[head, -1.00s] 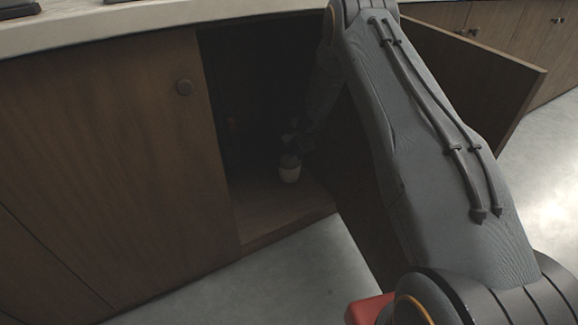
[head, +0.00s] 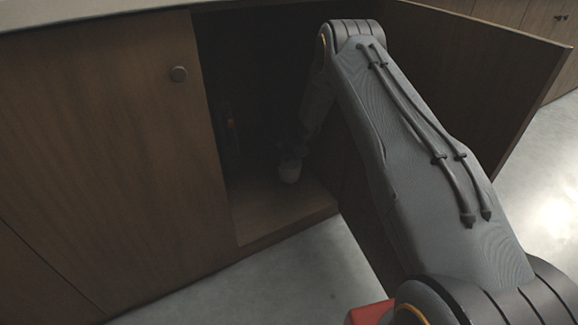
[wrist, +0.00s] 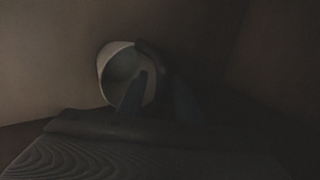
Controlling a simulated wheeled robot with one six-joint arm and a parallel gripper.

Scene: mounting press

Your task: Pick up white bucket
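The white bucket (head: 290,173) is a small pale cup-like pail. It stands on the floor of the open cabinet in the head view, directly under my gripper (head: 294,150). In the dark wrist view the bucket (wrist: 109,76) shows its round open mouth. My gripper (wrist: 160,96) has its two fingers apart. The left finger overlaps the bucket's mouth and the right finger is to the right of its rim. The near wall of the bucket lies around the gap between them. Whether the fingers touch the bucket is too dark to tell.
The cabinet floor (head: 270,212) is bare in front of the bucket. A closed door (head: 110,150) bounds the opening on the left, and an open door (head: 480,80) stands out on the right. The countertop (head: 80,8) is above.

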